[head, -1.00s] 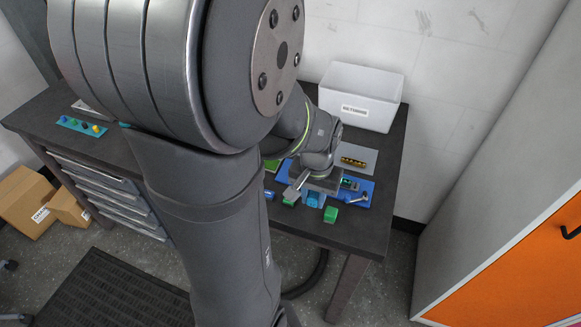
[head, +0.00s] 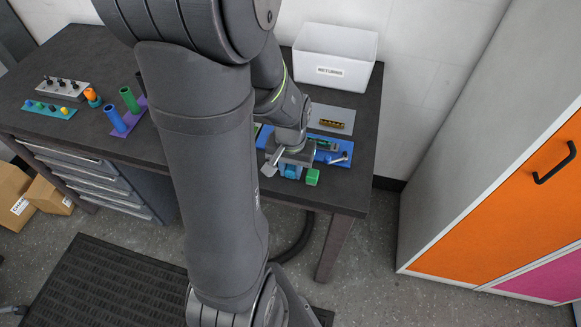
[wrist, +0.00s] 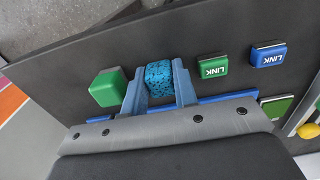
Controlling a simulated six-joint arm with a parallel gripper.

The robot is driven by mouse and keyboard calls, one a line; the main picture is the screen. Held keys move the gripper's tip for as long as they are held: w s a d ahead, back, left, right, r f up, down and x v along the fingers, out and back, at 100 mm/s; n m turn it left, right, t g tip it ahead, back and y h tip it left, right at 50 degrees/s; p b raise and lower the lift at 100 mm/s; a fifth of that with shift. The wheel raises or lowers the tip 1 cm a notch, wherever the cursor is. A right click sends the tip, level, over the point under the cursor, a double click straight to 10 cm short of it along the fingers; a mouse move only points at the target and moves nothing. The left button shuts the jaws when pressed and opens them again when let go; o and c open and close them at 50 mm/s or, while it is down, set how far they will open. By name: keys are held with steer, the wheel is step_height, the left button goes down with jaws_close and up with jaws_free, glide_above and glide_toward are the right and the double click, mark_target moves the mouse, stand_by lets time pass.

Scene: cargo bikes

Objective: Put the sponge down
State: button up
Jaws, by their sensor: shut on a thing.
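The sponge is a blue block with dark speckles, between the two blue fingers of my gripper in the wrist view (wrist: 158,73). My gripper (wrist: 157,92) is shut on the sponge. In the head view my gripper (head: 291,165) is low over the front edge of the dark table (head: 215,165), with the blue sponge (head: 291,172) under it. Whether the sponge touches the tabletop is unclear. A plain green block (wrist: 107,88) lies just left of the sponge in the wrist view, and right of it in the head view (head: 312,177).
A green LINK block (wrist: 212,66) and a blue LINK block (wrist: 268,55) lie to the right in the wrist view. A blue tray (head: 345,159) sits behind my gripper. A white RETURNS bin (head: 334,55) stands at the back. The table's front edge is close.

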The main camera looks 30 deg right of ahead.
mark_target(291, 168)
steer(key=shift+s+a+f, duration=0.1)
steer(key=shift+f, duration=0.15)
steer(key=o, duration=0.7)
steer(key=shift+o, duration=0.2)
step_height(291, 168, up, 13)
steer(key=shift+f, duration=0.2)
step_height(291, 168, down, 12)
steer(key=shift+f, duration=0.15)
stand_by(0.4)
